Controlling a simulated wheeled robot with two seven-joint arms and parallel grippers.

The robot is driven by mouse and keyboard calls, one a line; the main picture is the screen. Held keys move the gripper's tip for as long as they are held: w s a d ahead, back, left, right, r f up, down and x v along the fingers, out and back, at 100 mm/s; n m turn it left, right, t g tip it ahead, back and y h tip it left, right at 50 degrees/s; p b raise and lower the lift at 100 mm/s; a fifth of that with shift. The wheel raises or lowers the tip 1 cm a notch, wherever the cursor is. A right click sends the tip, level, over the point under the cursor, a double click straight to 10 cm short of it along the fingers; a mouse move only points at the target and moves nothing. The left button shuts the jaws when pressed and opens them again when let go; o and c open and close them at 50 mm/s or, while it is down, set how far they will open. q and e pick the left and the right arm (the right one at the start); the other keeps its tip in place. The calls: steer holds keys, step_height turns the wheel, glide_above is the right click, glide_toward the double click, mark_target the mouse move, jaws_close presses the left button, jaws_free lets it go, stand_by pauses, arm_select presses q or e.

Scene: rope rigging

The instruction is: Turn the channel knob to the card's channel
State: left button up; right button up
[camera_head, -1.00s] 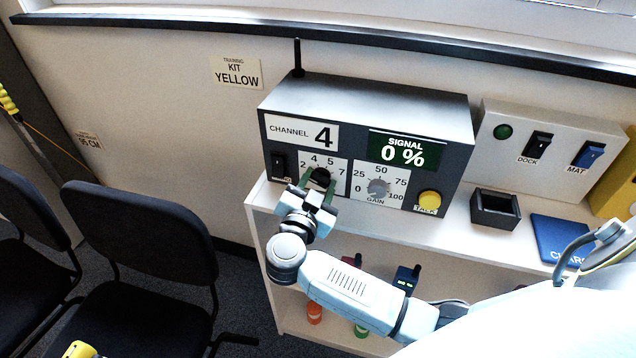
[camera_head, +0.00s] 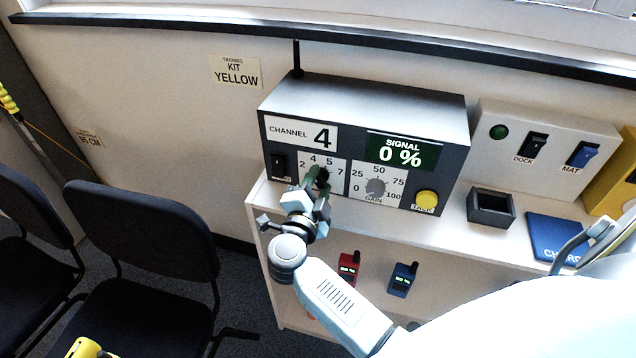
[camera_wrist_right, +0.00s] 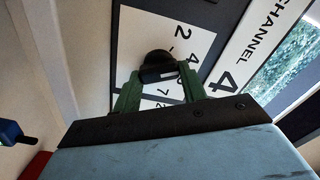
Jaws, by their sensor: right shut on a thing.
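The dark radio box (camera_head: 365,100) stands on the shelf and bears a white card (camera_head: 301,133) reading CHANNEL 4. The signal display (camera_head: 400,151) reads 0 %. My left gripper is not in view.
A gain knob (camera_head: 376,187), a yellow talk button (camera_head: 427,200) and a black switch (camera_head: 281,164) are close by on the radio face. An open black holder (camera_head: 491,208) and a blue pad (camera_head: 553,239) lie to the right. Chairs (camera_head: 140,240) stand at left.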

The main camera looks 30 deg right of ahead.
steer(key=shift+f+m, duration=0.1)
steer(key=shift+m, duration=0.5)
steer(key=o, duration=1)
steer(key=v, duration=1.3)
steer(key=shift+s+a, duration=0.15)
steer(key=shift+a, duration=0.05)
